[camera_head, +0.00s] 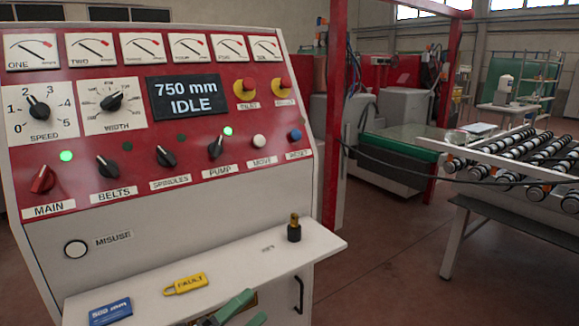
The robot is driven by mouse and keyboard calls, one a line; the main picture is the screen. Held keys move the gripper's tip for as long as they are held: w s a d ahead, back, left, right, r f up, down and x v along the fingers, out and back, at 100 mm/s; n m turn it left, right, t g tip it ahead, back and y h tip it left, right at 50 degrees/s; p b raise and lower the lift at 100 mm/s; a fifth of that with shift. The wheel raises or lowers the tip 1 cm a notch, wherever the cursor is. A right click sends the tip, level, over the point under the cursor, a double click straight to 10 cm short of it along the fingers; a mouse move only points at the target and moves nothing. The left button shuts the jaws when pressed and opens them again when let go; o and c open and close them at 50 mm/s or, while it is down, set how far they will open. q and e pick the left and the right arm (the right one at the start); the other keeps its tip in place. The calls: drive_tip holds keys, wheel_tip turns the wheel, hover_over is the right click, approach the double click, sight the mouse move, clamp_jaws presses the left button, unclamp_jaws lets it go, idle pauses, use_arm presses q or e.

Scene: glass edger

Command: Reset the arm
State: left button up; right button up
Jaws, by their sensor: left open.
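The control panel (150,130) fills the left half of the head view, with a red band of dials, knobs and buttons. A blue button (295,135) labelled RESET is at the right end of the lower row. A white button (259,141) labelled MOVE is beside it. The display (187,93) reads "750 mm IDLE". My left gripper (249,307) shows at the bottom edge as green fingers, open, below and in front of the panel's shelf and apart from the buttons. Most of it is cut off by the frame. My right gripper is not in view.
A red post (335,110) stands right of the panel. A roller conveyor (515,165) is at the right, with clear floor between.

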use_arm(q)
drive_tip(key=s+a+f+n+t+y, duration=0.1)
drive_tip(key=s+a+f+n+y, duration=0.1)
drive_tip(key=a+f+n+y, duration=0.3)
drive_tip(key=s+f+n+t+y, duration=0.2)
drive_tip(key=f+n+y, duration=0.1)
drive_tip(key=f+n, duration=0.45)
drive_tip(key=s+a+f+n+g+y, duration=0.3)
drive_tip(key=s+f+n, duration=0.4)
drive_tip(key=s+f, duration=0.3)
drive_tip(key=s+a+f+n+g+y, duration=0.3)
drive_tip(key=s+f+n, duration=0.4)
drive_tip(key=s+f, duration=0.3)
drive_tip(key=s+a+g, duration=0.1)
drive_tip(key=s+g, duration=0.1)
drive_tip(key=s, duration=0.1)
drive_tip(key=shift+a+y, duration=0.3)
drive_tip(key=shift+a, duration=0.1)
